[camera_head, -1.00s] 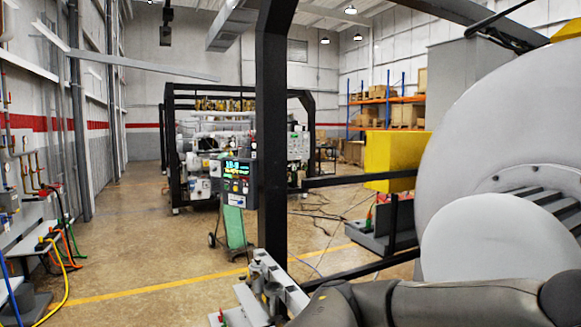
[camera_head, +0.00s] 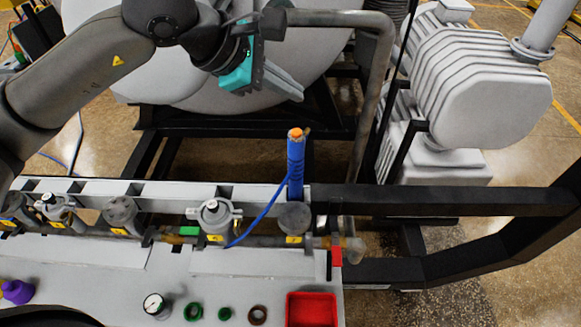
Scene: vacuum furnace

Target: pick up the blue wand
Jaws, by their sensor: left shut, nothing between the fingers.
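The blue wand (camera_head: 296,165) stands upright at the right end of the grey pipe rack, with an orange tip on top and a blue hose running from it down to the left. My left gripper (camera_head: 285,88) comes in from the upper left. It is shut and empty, above and slightly left of the wand, apart from it in the picture. My right gripper does not show.
A black frame beam (camera_head: 440,201) runs right from the wand. A red tray (camera_head: 311,309) sits on the grey bench below, with a gauge (camera_head: 154,304) and rings. A grey ribbed pump (camera_head: 475,85) stands at upper right. A thick pipe (camera_head: 375,80) passes behind the wand.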

